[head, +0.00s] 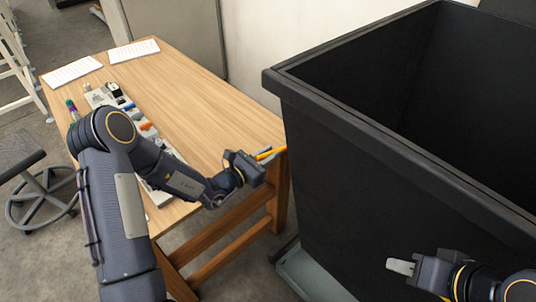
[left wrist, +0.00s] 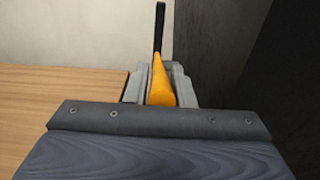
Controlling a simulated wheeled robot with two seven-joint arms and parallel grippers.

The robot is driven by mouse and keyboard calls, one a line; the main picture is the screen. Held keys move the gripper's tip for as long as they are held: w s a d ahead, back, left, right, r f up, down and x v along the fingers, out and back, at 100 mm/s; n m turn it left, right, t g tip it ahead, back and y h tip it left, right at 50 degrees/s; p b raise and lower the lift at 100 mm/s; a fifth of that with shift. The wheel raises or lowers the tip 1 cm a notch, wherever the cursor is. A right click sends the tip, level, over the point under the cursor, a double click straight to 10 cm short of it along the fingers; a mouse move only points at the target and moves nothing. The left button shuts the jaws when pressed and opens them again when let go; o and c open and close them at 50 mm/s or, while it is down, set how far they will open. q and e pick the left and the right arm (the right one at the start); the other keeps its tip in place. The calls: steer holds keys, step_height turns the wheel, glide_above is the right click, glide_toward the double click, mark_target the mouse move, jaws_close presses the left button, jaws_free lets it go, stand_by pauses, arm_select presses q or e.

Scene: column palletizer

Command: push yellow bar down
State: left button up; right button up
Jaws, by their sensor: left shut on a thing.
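A yellow-orange bar (head: 267,155) shows at the tips of my left gripper (head: 262,162), near the right edge of the wooden table and close to the dark bin's wall. In the left wrist view the yellow bar (left wrist: 161,82) sits between the two grey fingers (left wrist: 160,88). A thin black end points up and away from it. My left gripper is shut on it; the fingers hide its lower part, and I cannot tell whether it is fixed to anything. My right gripper (head: 401,266) is at the lower right, in front of the bin; its opening is unclear.
The large black bin (head: 330,160) fills the right side and stands on a grey base (head: 310,278). The wooden table (head: 190,95) bears a grey tray (head: 97,97) of small parts and two white keyboards or sheets (head: 72,71). A stool (head: 45,190) stands at left.

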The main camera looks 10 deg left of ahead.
arm_select(q)
step_height(320, 180, down, 27)
steer(key=b, duration=2.2)
steer(key=shift+w+d, duration=0.3)
steer(key=shift+w, duration=0.1)
steer(key=o, duration=1)
steer(key=p+v, duration=0.1)
steer(key=v, duration=1.2)
